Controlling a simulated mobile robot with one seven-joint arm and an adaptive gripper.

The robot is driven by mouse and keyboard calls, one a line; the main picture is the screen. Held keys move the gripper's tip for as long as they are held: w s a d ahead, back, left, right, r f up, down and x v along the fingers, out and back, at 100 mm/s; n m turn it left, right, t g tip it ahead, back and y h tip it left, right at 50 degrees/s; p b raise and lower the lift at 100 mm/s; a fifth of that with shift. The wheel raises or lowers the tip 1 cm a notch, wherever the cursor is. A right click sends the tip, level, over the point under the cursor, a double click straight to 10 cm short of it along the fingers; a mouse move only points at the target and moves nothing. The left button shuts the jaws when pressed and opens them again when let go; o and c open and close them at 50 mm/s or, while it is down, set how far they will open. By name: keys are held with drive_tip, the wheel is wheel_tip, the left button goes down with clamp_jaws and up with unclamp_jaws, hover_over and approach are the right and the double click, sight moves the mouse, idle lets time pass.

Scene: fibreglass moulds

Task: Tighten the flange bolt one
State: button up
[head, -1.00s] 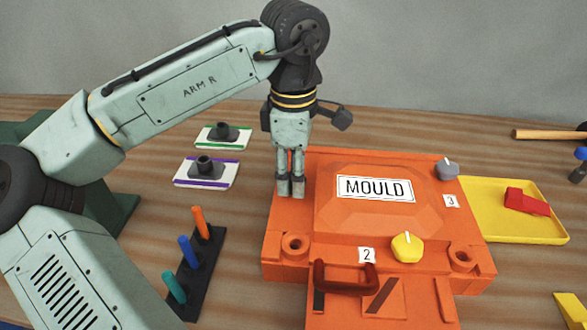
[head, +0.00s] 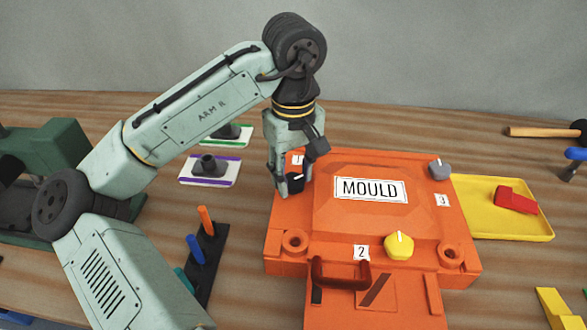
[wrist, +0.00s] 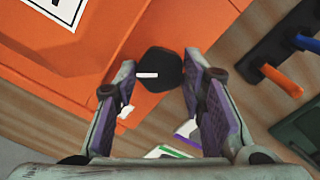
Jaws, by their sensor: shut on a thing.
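The orange mould (head: 340,225) lies on the wooden table. Flange bolt one is a black knob (head: 295,183) with a white mark, at the mould's back left corner by the label 1 (head: 298,160). In the wrist view the black bolt (wrist: 160,72) sits between my fingertips, its white mark running nearly level across the picture. My gripper (head: 292,186) points down over that corner and is shut on the bolt; its fingers (wrist: 160,75) stand on either side of it. The yellow bolt (head: 399,246) is by label 2, the grey bolt (head: 439,169) near label 3.
A yellow tray (head: 535,228) with a red block (head: 515,199) is right of the mould. A black rack (head: 212,262) with coloured pegs and a purple-striped white plate (head: 196,179) are on the left. A hammer (head: 545,132) lies at the back right.

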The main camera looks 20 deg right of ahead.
drive_tip(key=m, duration=0.4)
drive_tip(key=shift+m, duration=0.3)
drive_tip(key=m, duration=0.3)
drive_tip(key=shift+m, duration=0.3)
drive_tip(key=m, duration=1)
drive_tip(key=shift+m, duration=0.4)
drive_tip(key=m, duration=0.3)
drive_tip(key=shift+m, duration=0.3)
drive_tip(key=m, duration=0.4)
drive_tip(key=shift+m, duration=1.8)
drive_tip(key=o, duration=1.1)
